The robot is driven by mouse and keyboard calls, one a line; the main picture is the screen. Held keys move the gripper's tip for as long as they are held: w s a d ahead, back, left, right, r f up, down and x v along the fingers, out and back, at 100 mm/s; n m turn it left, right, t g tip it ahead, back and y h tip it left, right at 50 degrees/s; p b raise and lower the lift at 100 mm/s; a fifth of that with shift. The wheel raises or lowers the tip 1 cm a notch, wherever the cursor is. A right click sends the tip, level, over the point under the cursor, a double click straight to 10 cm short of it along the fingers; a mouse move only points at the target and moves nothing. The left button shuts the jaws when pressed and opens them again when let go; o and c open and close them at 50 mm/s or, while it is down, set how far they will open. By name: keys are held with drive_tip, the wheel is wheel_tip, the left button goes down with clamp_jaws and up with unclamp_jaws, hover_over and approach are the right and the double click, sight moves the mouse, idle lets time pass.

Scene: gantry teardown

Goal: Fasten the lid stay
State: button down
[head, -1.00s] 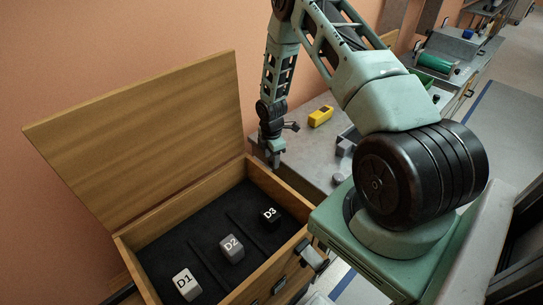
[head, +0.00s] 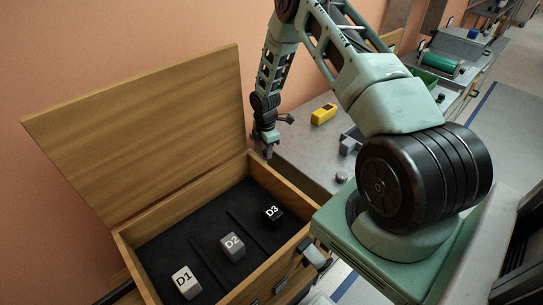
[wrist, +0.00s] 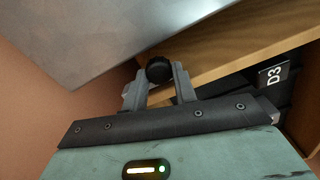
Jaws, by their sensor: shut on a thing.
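The wooden box (head: 285,262) stands with its lid (head: 150,125) raised and leaning back near the wall. My gripper (head: 267,148) is at the box's back right corner, beside the lid's right edge. In the wrist view my gripper (wrist: 157,78) is shut on a round black knob (wrist: 158,69), close to the wooden box edge (wrist: 235,50). The stay itself is not clearly visible; I cannot tell what the knob is joined to.
Blocks D1 (head: 186,283), D2 (head: 232,247) and D3 (head: 273,215) sit in the dark-lined box. A grey worktop (head: 305,150) adjoins it, with a yellow item (head: 323,114) and small grey parts. A pink wall (head: 110,35) is close behind.

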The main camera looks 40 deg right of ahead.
drive_tip(key=shift+w, duration=0.25)
drive_tip(key=c, duration=1.1)
unclamp_jaws()
drive_tip(key=shift+r, duration=0.1)
wheel_tip(320, 180, up, 17)
drive_tip(key=b, duration=0.3)
drive_tip(key=shift+r, duration=0.15)
drive_tip(key=shift+a, duration=0.1)
